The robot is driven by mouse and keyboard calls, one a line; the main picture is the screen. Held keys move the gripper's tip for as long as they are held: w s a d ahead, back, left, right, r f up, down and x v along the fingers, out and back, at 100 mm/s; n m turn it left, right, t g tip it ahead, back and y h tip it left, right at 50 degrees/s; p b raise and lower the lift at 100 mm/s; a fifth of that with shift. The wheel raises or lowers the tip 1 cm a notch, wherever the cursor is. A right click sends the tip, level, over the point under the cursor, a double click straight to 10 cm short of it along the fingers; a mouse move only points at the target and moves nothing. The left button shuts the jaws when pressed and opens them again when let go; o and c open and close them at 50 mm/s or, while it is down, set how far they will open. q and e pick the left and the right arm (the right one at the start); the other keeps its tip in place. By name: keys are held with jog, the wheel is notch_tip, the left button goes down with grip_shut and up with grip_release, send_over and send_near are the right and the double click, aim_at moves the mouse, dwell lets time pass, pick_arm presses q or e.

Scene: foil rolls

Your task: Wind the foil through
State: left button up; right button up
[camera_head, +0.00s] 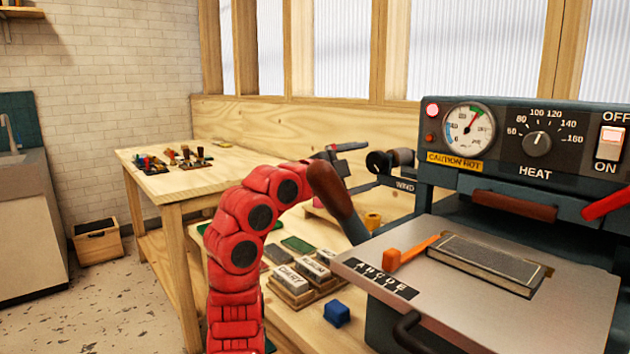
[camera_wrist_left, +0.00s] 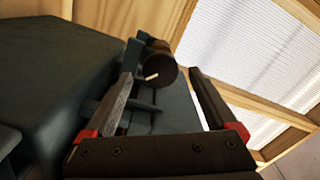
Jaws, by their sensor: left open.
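The hot foil machine (camera_head: 480,140) stands at the right, with a caution-hot label, a gauge and a heat dial. A dark round winding knob (camera_head: 379,162) sticks out from its left side above the word WIND (camera_head: 404,187), with a brownish roll (camera_head: 403,157) behind it. My left gripper (camera_head: 368,166) is open and level with the knob, its fingers pointing at it. In the left wrist view the knob (camera_wrist_left: 158,72), with a white mark on its face, shows between the two spread fingers. I cannot tell whether they touch it. My right gripper is out of view.
The machine's metal bed (camera_head: 570,290) holds a dark book (camera_head: 487,262) and an orange piece (camera_head: 405,252). Labelled type blocks (camera_head: 290,280) and a blue cube (camera_head: 337,313) lie on the lower bench. A wooden table (camera_head: 190,180) with small tools stands behind at the left.

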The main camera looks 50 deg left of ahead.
pick_arm(q)
jog(key=s+b, duration=0.3)
jog(key=s, duration=1)
jog(key=shift+a+r, duration=0.15)
jog(key=shift+a, duration=0.25)
jog(key=shift+s, duration=0.1)
dwell(0.5)
jog(key=s+a+p, duration=0.1)
jog(key=s+p, duration=0.1)
jog(key=s, duration=1.5)
jog(key=shift+a+p, duration=0.25)
jog(key=shift+p, duration=0.05)
